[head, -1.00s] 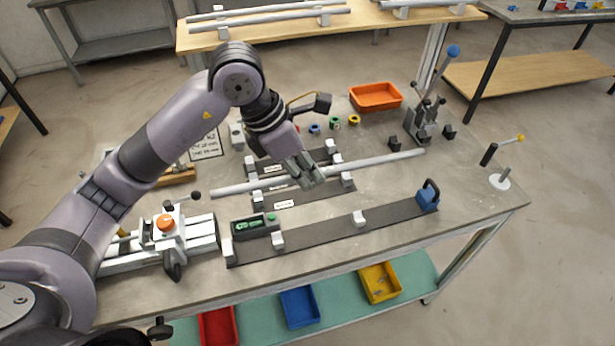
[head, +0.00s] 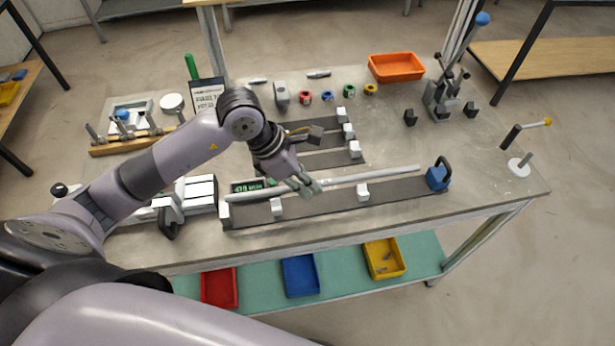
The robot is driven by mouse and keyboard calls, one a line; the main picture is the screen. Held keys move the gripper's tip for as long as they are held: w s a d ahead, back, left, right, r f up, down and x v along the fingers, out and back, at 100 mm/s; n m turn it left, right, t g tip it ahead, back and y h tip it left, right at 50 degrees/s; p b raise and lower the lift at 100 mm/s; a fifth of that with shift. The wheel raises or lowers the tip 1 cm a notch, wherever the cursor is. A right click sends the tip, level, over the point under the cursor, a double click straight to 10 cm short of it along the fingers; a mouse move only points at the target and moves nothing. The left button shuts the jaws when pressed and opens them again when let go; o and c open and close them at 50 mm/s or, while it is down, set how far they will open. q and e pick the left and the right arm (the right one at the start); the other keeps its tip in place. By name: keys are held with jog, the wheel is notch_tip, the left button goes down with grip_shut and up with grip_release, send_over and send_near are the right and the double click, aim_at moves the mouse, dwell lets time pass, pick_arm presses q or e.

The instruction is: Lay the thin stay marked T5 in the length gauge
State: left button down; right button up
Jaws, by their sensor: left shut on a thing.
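The long thin grey stay (head: 375,174) is in my left gripper (head: 309,188), which is shut on it near its middle. Any T5 mark on it is too small to read. My right gripper is not in view.
Behind the gauge are dark plates with white supports (head: 354,149). A lever clamp (head: 441,98) and an orange tray (head: 396,67) stand at the back right. Small coloured rings lie at the back. Red, blue and yellow bins sit on the shelf below.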

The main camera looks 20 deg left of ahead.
pick_arm(q)
notch_tip(320, 180, down, 2)
jog(key=shift+f+b, duration=0.2)
jog(key=shift+b, duration=0.35)
notch_tip(320, 180, down, 2)
jog(key=shift+b, duration=1)
jog(key=shift+f, duration=0.3)
jog(key=c, duration=1.5)
grip_release()
jog(key=shift+c, duration=0.2)
jog(key=shift+r, duration=0.15)
jog(key=v, duration=1.2)
